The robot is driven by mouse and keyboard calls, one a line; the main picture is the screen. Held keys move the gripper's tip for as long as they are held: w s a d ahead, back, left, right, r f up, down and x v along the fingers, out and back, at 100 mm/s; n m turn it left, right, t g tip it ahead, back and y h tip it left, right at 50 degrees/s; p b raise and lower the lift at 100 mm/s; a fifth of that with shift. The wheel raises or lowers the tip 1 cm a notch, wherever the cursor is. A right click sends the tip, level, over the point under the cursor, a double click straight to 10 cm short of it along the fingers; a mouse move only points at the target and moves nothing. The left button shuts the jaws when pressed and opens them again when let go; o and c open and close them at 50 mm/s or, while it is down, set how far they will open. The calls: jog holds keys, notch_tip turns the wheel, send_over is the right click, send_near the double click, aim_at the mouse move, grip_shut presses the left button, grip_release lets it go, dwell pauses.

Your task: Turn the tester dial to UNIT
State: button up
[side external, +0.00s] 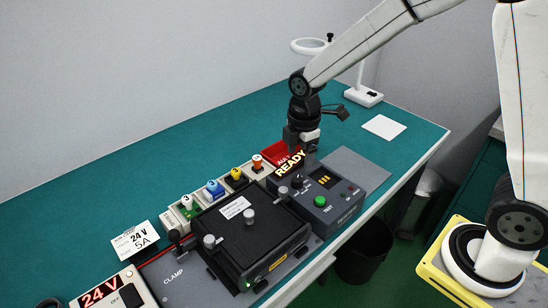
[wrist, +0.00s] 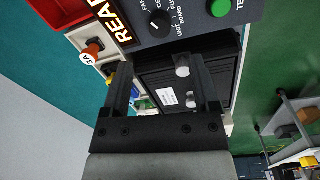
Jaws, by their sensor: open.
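The tester (side external: 330,190) is a dark grey box at the bench's front edge, right of the black clamp fixture. Its black dial (side external: 297,182) stands on the panel beside the green TEST button (side external: 320,201). In the wrist view the dial (wrist: 160,20) shows near the top, with small labels around it, UNIT and BOARD among them. Which label its pointer marks is too small to tell. My gripper (side external: 301,146) is above the tester's back side, by the READY sign. In the wrist view my gripper (wrist: 163,68) is open and empty, its fingers apart from the dial.
The READY sign (side external: 290,163) and a red tray (side external: 276,150) are behind the tester. The clamp fixture (side external: 265,235) with knobs is left of it. Several coloured plugs (side external: 236,174) line the back. A grey mat (side external: 357,166) lies clear at right.

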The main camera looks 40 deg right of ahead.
aim_at(297, 179)
jog(key=shift+w+f, duration=0.15)
jog(key=shift+f, duration=3.7)
jog(key=shift+c, duration=0.2)
grip_shut()
